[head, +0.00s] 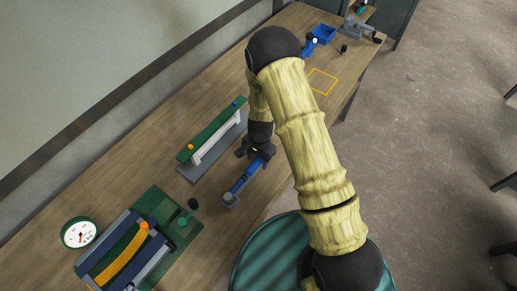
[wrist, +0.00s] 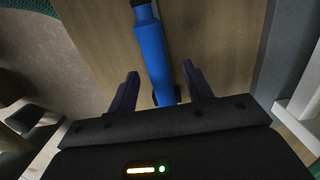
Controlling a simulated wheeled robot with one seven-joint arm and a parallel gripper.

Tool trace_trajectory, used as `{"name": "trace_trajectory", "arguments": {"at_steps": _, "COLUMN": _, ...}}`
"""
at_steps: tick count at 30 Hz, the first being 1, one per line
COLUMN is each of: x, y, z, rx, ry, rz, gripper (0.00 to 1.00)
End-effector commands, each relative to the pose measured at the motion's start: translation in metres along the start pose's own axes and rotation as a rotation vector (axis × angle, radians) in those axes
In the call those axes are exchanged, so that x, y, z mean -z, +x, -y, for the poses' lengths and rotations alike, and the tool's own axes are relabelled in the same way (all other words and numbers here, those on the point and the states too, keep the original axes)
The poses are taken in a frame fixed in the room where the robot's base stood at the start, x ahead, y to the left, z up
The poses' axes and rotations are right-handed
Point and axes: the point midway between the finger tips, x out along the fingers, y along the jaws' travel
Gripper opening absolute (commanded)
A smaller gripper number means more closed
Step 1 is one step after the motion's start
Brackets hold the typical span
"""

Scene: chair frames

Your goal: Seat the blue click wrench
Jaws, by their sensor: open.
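The blue click wrench (head: 244,179) lies on the wooden bench, its grey round head (head: 230,200) toward the front left and its other end under my gripper (head: 257,152). In the wrist view the blue handle (wrist: 153,48) runs down between the two dark fingers of my gripper (wrist: 158,82). The fingers stand apart, one on each side of the handle, with a gap on both sides. My gripper is open and holds nothing. The handle's near end is partly hidden by the gripper body.
A green-topped rack (head: 211,131) on a grey base stands left of the wrench. A green fixture with an orange curved strip (head: 122,254) and a round dial (head: 79,233) are at lower left. A yellow outlined square (head: 322,82) and blue bin (head: 324,33) are farther back.

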Motion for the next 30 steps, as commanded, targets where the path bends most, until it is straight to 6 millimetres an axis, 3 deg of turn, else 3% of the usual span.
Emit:
{"name": "trace_trajectory", "arguments": {"at_steps": 8, "x": 0.000, "y": -0.029, "z": 0.001, "rx": 0.003, "ry": 0.000, "rz": -0.002, "gripper": 0.50}}
{"name": "trace_trajectory", "arguments": {"at_steps": 30, "x": 0.001, "y": -0.158, "z": 0.001, "rx": 0.004, "ry": 0.000, "rz": -0.002, "gripper": 0.50}}
